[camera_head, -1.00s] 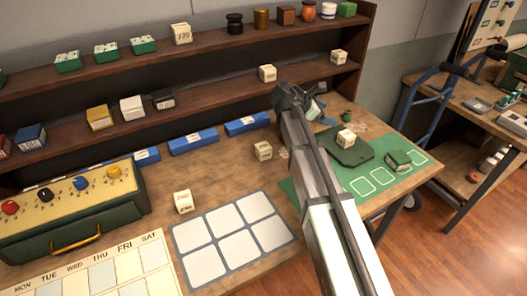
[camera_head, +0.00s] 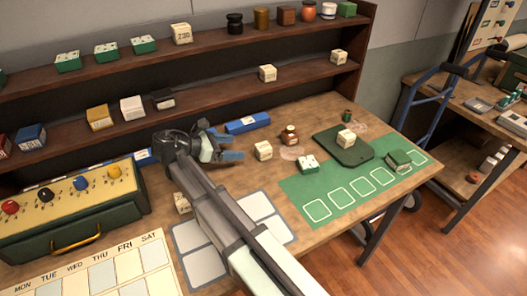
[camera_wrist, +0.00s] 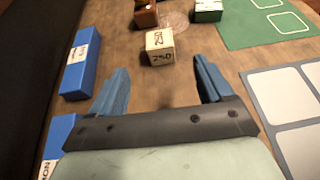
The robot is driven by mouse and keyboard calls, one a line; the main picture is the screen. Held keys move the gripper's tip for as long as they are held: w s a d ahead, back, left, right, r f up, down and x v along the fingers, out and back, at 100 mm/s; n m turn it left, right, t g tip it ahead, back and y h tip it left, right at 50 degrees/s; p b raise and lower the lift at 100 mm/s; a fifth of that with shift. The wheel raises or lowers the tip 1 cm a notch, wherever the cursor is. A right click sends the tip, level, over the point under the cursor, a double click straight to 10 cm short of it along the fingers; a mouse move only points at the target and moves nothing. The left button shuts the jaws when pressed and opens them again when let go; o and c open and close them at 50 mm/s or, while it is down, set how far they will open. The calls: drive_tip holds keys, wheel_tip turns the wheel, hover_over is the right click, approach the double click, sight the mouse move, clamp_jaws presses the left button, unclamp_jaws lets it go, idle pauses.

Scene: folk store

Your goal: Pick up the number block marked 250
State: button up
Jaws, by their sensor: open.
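The cream number block marked 250 (camera_wrist: 160,47) stands on the wooden table, ahead of my gripper and roughly centred between its fingers in the wrist view. In the head view a cream block (camera_head: 263,150), apparently the same one, sits just right of my gripper (camera_head: 229,146); its marking is too small to read there. My gripper's two blue fingers are spread open and empty in the wrist view (camera_wrist: 160,78), and the block lies beyond their tips, apart from them.
Blue boxes (camera_wrist: 82,62) lie left of my gripper. A green mat (camera_head: 292,190) and white-celled board (camera_head: 277,228) lie to the right and front. Other cream blocks stand on the shelves (camera_head: 267,73) and table.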

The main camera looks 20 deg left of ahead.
sight(265, 148)
drive_tip(key=shift+f+x, duration=0.2)
drive_tip(key=shift+x, duration=6.5)
drive_tip(key=shift+a, duration=0.15)
drive_tip(key=shift+c, duration=0.4)
drive_tip(key=c, duration=1)
drive_tip(key=shift+o, duration=0.2)
drive_tip(key=shift+r, duration=0.1)
